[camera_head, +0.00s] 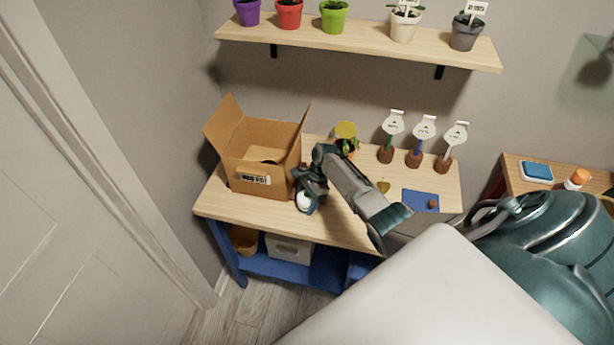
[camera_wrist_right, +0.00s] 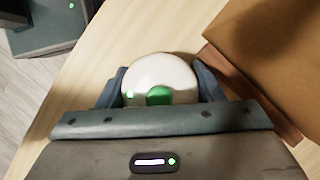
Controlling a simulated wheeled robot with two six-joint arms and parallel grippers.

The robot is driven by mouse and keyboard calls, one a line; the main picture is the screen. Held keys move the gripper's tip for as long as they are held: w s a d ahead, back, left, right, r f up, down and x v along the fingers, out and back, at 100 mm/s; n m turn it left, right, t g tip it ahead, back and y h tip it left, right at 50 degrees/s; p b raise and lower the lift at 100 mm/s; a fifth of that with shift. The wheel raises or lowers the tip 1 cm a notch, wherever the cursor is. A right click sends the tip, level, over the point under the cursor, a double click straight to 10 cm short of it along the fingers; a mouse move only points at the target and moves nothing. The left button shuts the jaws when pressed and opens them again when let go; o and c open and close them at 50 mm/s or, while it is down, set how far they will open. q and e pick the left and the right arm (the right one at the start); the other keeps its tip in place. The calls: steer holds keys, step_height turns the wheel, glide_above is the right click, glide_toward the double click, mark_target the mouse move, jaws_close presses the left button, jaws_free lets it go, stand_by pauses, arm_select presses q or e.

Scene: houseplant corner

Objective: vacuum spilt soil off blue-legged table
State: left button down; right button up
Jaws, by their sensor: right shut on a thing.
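The blue-legged table (camera_head: 240,206) has a pale wooden top, which also fills much of the right wrist view (camera_wrist_right: 120,48). My right gripper (camera_head: 309,190) is over its front part, just right of the cardboard box. It is shut on a round white thing with a green patch, which looks like a small hand vacuum (camera_wrist_right: 165,76); its white end shows below the jaws in the head view (camera_head: 303,201). I cannot make out spilt soil on the bare wood; my right arm covers part of the tabletop. My left gripper is not in view.
An open cardboard box (camera_head: 263,184) stands at the table's left. A blue mat (camera_head: 417,197) and yellow leaf (camera_head: 383,187) lie right. A pot shelf (camera_head: 365,43) hangs above.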

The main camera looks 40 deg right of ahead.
steer(key=shift+w+d+r+t+p, duration=0.15)
steer(key=shift+w+r, duration=0.2)
steer(key=shift+r, duration=0.05)
steer(key=shift+w+d+r+t+p, duration=0.1)
steer(key=shift+w+r+t+p, duration=0.05)
steer(key=shift+w+r, duration=0.2)
steer(key=shift+s+d+f, duration=0.1)
steer(key=shift+d+f, duration=0.05)
steer(key=shift+d, duration=0.1)
steer(key=shift+d+f, duration=0.25)
steer(key=shift+s+d+f, duration=0.2)
steer(key=shift+s+d, duration=0.15)
steer(key=shift+s+d+r, duration=0.1)
steer(key=shift+s+d, duration=0.2)
steer(key=shift+s, duration=0.35)
steer(key=shift+s+d, duration=0.5)
steer(key=shift+s, duration=0.15)
steer(key=shift+s+d, duration=0.65)
steer(key=shift+s+d+f, duration=0.15)
steer(key=shift+s+d, duration=0.45)
steer(key=shift+s, duration=0.15)
steer(key=shift+s+d+f, duration=0.1)
steer(key=shift+s+d, duration=0.5)
steer(key=shift+s, duration=0.15)
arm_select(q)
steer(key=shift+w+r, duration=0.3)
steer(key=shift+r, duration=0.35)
